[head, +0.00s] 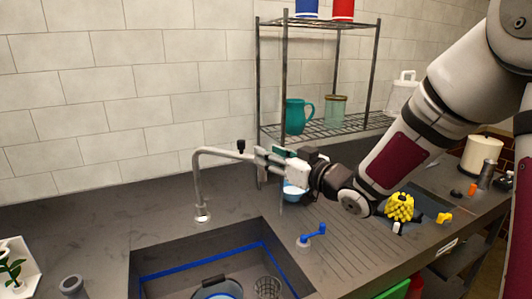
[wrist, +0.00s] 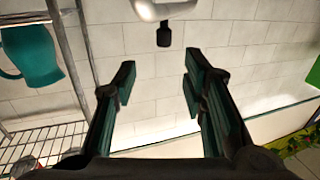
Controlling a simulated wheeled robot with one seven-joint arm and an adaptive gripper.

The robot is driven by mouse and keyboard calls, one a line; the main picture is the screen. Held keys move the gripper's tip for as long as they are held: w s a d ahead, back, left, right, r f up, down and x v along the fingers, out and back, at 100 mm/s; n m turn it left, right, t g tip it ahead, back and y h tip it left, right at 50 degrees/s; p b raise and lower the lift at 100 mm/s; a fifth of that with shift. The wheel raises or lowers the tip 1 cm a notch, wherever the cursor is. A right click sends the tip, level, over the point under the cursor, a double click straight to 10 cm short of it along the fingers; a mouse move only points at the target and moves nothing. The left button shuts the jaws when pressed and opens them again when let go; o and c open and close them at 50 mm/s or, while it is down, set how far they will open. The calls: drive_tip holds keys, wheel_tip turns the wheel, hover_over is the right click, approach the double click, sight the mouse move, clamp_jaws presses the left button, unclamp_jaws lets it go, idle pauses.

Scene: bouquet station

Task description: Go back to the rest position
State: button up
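My gripper (head: 262,158) is held above the counter in the head view, just right of the faucet's spout and in front of the wire shelf. In the wrist view my gripper (wrist: 158,80) has its two fingers spread apart with nothing between them. The tiled wall shows through the gap. Part of the silver faucet (wrist: 165,8) and its dark tip show beyond the fingertips. In the head view the faucet (head: 200,180) stands at the sink's back edge. My arm reaches in from the right.
A wire shelf (head: 284,80) holds a teal pitcher (head: 295,117) and a glass jar (head: 335,110). The sink (head: 150,262), a blue tap handle (head: 312,236) and yellow flowers (head: 400,206) are nearby. The left counter is mostly clear.

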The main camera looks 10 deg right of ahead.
drive_tip(key=s+d+m+g+h, duration=0.45)
drive_tip(key=s+d+h, duration=0.6)
drive_tip(key=s, duration=0.35)
drive_tip(key=s+a+f+m+g, duration=0.1)
drive_tip(key=s+g, duration=0.2)
drive_tip(key=s, duration=0.8)
drive_tip(key=s+a+f+m+g, duration=0.1)
drive_tip(key=s+f+g, duration=0.1)
drive_tip(key=s, duration=0.8)
drive_tip(key=shift+s+a+f+g+y, duration=0.2)
drive_tip(key=shift+s+g+y, duration=0.15)
drive_tip(key=shift+g, duration=0.2)
